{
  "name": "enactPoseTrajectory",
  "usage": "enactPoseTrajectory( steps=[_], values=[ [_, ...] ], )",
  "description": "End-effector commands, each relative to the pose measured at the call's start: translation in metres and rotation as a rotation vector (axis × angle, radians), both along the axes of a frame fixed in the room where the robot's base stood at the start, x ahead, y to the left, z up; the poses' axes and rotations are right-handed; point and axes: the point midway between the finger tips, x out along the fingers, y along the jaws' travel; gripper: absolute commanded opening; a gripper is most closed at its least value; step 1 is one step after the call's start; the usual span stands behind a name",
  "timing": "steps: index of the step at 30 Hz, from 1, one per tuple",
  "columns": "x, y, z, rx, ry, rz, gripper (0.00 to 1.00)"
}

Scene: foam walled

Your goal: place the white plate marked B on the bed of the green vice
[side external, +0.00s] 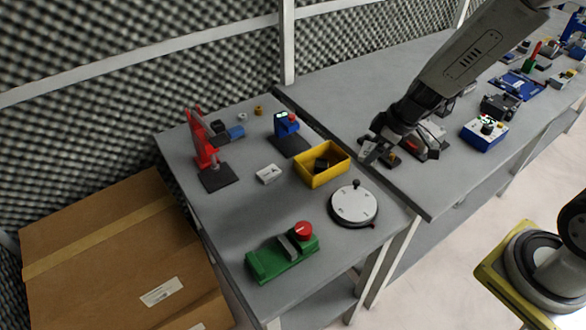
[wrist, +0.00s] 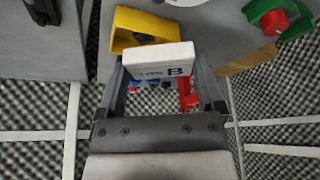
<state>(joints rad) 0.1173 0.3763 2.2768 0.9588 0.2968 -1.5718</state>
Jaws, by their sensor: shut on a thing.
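The white plate marked B (wrist: 160,62) is clamped between the two fingers of my gripper (wrist: 162,85) in the wrist view, with its B readable. In the side view my gripper (side external: 368,152) is over the near left end of the right-hand table, and the white plate (side external: 367,148) shows small in it. The green vice (side external: 282,258) sits at the front of the left table, with a red knob and a grey jaw. It also shows in the wrist view at the upper right (wrist: 292,17). My gripper is well apart from the vice.
Between my gripper and the vice are a yellow bin (side external: 322,178) holding a dark item and a round white dial (side external: 353,204). A white plate marked A (side external: 269,174), a blue device (side external: 287,124) and a red press (side external: 199,140) stand on the left table.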

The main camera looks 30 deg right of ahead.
Motion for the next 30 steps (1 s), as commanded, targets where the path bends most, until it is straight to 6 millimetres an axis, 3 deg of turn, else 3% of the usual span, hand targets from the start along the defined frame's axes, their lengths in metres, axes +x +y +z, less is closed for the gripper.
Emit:
enactPoseTrajectory(
  steps=[6, 15, 30],
  values=[
    [0.004, -0.027, 0.006, -0.001, -0.002, -0.220, 0.16],
    [0.007, -0.051, 0.011, -0.001, -0.002, -0.418, 0.16],
    [0.008, -0.067, 0.015, 0.001, -0.002, -0.554, 0.16]
  ],
)
